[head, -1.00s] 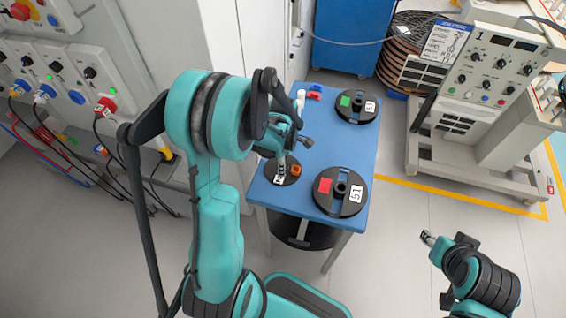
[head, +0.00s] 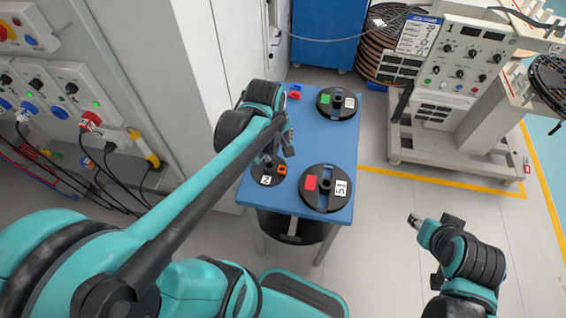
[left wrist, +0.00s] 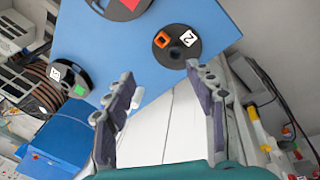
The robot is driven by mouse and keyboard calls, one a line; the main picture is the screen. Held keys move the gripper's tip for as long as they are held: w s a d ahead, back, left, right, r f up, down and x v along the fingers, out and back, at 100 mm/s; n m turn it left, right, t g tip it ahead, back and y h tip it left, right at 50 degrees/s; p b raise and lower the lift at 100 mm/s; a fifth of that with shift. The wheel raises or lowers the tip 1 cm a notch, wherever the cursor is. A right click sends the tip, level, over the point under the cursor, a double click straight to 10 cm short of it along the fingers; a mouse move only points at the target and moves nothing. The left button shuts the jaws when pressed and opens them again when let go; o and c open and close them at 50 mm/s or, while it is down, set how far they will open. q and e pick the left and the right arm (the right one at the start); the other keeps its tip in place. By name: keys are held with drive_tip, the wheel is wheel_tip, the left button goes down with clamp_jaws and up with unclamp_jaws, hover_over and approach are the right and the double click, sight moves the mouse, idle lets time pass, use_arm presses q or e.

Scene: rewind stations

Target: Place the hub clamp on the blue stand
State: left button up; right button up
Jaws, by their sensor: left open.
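The blue stand (head: 318,138) is a blue-topped table in the middle of the head view. An orange square piece with an opening, possibly the hub clamp, lies on a small black disc labelled 2; I cannot be sure of its identity. The piece (head: 281,170) and disc (head: 257,167) are near the stand's left edge. The left wrist view also shows the piece (left wrist: 161,39) and disc (left wrist: 180,52). My left gripper (head: 280,153) is over the left edge, its fingers (left wrist: 161,72) apart with nothing gripped. My right gripper (head: 414,221) is off the stand, over floor; its opening is too small to tell.
A red-marked reel (head: 340,202) and a green-marked reel (head: 344,107) lie on the stand. Small red (head: 294,95) and blue (head: 296,87) pieces are at its back left. A white cylinder (left wrist: 138,98) shows between my left fingers. A grey cabinet (head: 190,60) stands close left.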

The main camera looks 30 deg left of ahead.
use_arm(q)
drive_tip(key=s+d+r+m+t, duration=0.3)
drive_tip(key=s+m, duration=0.4)
drive_tip(key=m, duration=0.6)
drive_tip(key=d+t, duration=0.1)
drive_tip(key=d, duration=0.1)
drive_tip(key=shift+d, duration=0.35)
